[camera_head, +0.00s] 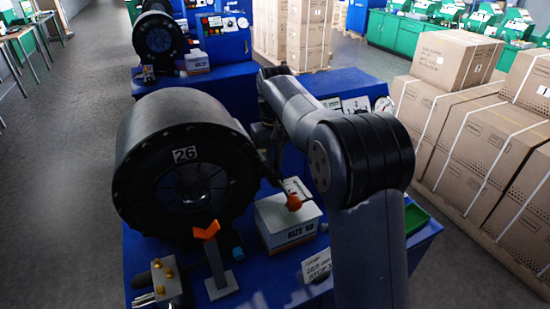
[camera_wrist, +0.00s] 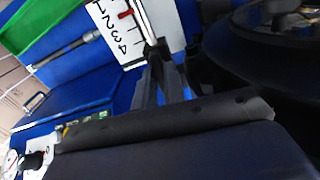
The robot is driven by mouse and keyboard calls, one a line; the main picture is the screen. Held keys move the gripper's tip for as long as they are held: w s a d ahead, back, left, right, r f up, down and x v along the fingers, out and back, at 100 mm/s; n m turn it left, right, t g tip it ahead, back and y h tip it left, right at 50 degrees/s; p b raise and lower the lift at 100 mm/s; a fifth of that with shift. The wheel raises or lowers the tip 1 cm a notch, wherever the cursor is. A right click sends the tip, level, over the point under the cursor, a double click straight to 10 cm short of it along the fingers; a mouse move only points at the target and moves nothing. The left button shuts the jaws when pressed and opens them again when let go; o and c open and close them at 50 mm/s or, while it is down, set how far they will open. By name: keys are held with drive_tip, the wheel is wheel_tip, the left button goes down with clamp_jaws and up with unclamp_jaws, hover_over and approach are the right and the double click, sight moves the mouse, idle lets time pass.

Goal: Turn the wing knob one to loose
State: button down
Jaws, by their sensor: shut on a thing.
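In the wrist view, my gripper (camera_wrist: 160,50) has its two dark fingers close together at the lower end of a bright metal rod (camera_wrist: 146,22). It is shut on a small part there, which the fingers hide. I cannot make out the wing knob's wings or its angle. Beside the rod is a white plate (camera_wrist: 108,22) marked with numbers and a red pointer (camera_wrist: 125,14). In the head view, my arm hides most of the gripper, which is beside the black round crimper head (camera_head: 150,130) marked 26. A red-orange ball (camera_head: 293,202) shows below it.
A green tray (camera_head: 415,216) is at the right. Strapped cartons (camera_head: 480,150) stand beyond it.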

drive_tip(key=shift+n, duration=0.6)
drive_tip(key=c, duration=1.5)
unclamp_jaws()
wheel_tip(320, 180, up, 11)
drive_tip(key=shift+f, duration=0.1)
wheel_tip(320, 180, down, 11)
drive_tip(key=shift+r, duration=0.1)
